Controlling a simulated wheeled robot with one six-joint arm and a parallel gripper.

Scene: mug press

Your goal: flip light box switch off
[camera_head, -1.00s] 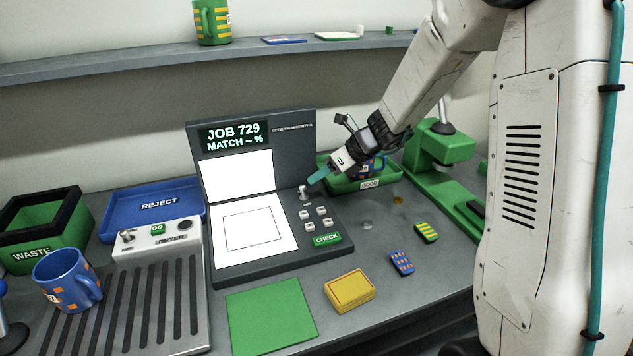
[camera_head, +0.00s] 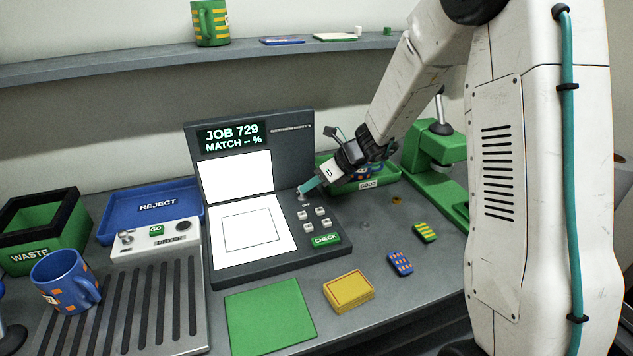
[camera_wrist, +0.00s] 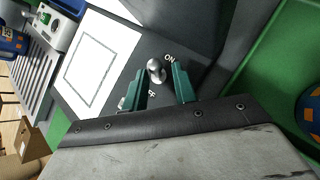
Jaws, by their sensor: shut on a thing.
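The light box (camera_head: 262,268) is a dark grey unit with a raised back panel and lit white panels. Its switch is a silver toggle with a round knob, seen in the wrist view (camera_wrist: 155,68) between ON and partly hidden OFF lettering. My gripper (camera_head: 306,187) is at the switch, just right of the lit panels; in the head view its teal fingertips largely cover the toggle. The toggle's exact tilt is hard to tell.
Small white buttons and a green CHECK button (camera_head: 326,239) sit below the switch. A green GOOD tray (camera_head: 392,177) holding a mug and a green press (camera_head: 440,150) stand to the right. The dryer (camera_head: 160,243) stands left. Token-like pieces and a yellow block (camera_head: 349,291) lie in front.

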